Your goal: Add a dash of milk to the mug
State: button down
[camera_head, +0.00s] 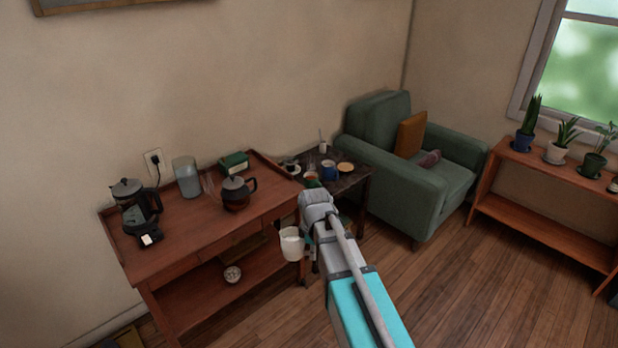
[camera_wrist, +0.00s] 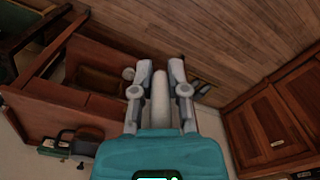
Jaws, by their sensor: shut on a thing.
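A cream-white jug (camera_head: 291,243) hangs in the air in front of the wooden sideboard, beside my arm, and looks roughly upright. My gripper (camera_wrist: 161,76) is shut on it; in the head view the grip is mostly hidden by my own arm. In the wrist view a pale rounded shape lies between the fingers, and I cannot tell what part it is. A blue mug (camera_head: 328,171) stands on the small dark side table (camera_head: 349,180), with a reddish cup (camera_head: 311,180) nearer the front. What is inside the jug or mugs cannot be seen.
The sideboard (camera_head: 175,240) carries a coffee maker (camera_head: 137,205), a glass container (camera_head: 187,177), a green box (camera_head: 234,163) and a dark pot (camera_head: 236,193). The floor at right is clear.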

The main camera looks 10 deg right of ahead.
aim_at(310, 183)
jog(key=z, duration=0.05)
jog(key=i, duration=1.65)
jog(key=u, duration=0.05)
